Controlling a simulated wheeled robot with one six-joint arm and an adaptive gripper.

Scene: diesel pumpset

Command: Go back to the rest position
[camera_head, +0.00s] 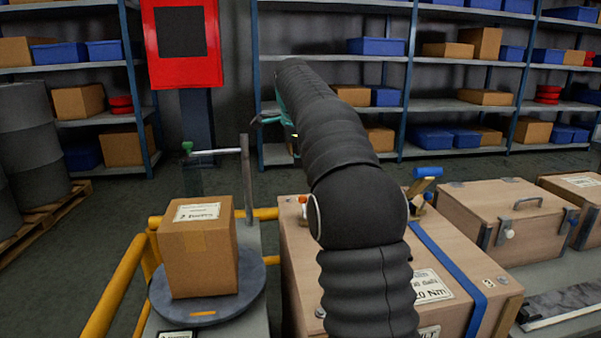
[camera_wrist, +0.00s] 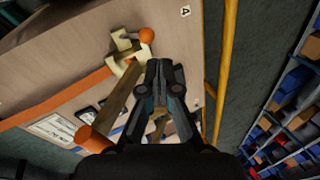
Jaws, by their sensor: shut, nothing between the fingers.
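My gripper (camera_wrist: 162,75) is in the middle of the wrist view, its two dark fingers close together with nothing between them. A pale wooden panel (camera_wrist: 70,45) lies beyond it, with a tan fitting (camera_wrist: 124,48) and an orange ball knob (camera_wrist: 146,35) just left of the fingertips. A brown bar with an orange end (camera_wrist: 92,136) runs beside the fingers; I cannot tell whether they touch it. In the head view my black-sleeved arm reaches up and away over a wooden crate (camera_head: 297,245).
A cardboard box (camera_head: 197,250) stands on a round grey turntable (camera_head: 256,285) beside a yellow rail (camera_head: 112,288). A metal post with a side bar (camera_head: 246,175) rises behind it. More crates (camera_head: 505,218) stand right. Shelves (camera_head: 460,104) line the back; floor before them is clear.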

